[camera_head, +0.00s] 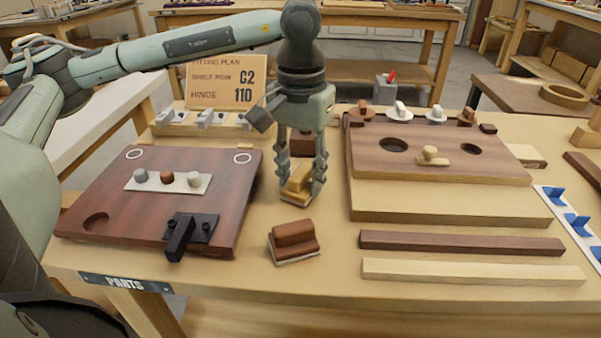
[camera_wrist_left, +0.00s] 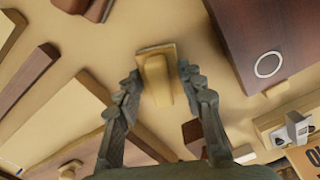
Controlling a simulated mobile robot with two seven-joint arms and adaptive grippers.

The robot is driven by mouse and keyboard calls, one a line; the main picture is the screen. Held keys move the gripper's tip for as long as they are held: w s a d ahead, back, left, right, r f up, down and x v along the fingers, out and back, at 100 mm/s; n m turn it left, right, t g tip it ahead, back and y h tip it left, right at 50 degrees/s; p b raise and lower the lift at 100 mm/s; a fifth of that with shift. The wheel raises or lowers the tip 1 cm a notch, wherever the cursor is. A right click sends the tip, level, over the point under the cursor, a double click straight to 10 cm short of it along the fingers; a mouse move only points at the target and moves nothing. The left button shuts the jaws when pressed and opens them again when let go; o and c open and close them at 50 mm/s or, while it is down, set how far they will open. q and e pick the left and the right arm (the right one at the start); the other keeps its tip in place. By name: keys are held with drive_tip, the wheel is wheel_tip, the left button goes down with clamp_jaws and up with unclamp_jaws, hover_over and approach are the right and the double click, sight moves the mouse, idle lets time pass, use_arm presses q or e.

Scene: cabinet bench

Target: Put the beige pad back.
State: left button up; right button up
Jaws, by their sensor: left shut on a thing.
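The beige pad (camera_head: 298,187) is a small yellowish block with a raised grip on a flat base. My left gripper (camera_head: 301,178) points down over the middle of the bench and is shut on this pad, one finger on each side. In the left wrist view the pad (camera_wrist_left: 157,82) shows between the fingertips (camera_wrist_left: 159,76). I cannot tell whether its base touches the bench. A brown pad (camera_head: 293,241) of similar shape sits on the bench nearer the front edge. Another brown block (camera_head: 302,144) stands behind the gripper, partly hidden. My right gripper is not in view.
A dark red board (camera_head: 110,180) with knobs and a black latch lies left. A brown-topped board (camera_head: 450,165) with two holes and a beige knob lies right. Two long bars (camera_head: 460,243) lie in front of it. A sign (camera_head: 226,84) stands behind.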

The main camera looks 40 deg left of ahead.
use_arm(q)
drive_tip(key=shift+f, duration=0.1)
drive_tip(key=o, duration=1.1)
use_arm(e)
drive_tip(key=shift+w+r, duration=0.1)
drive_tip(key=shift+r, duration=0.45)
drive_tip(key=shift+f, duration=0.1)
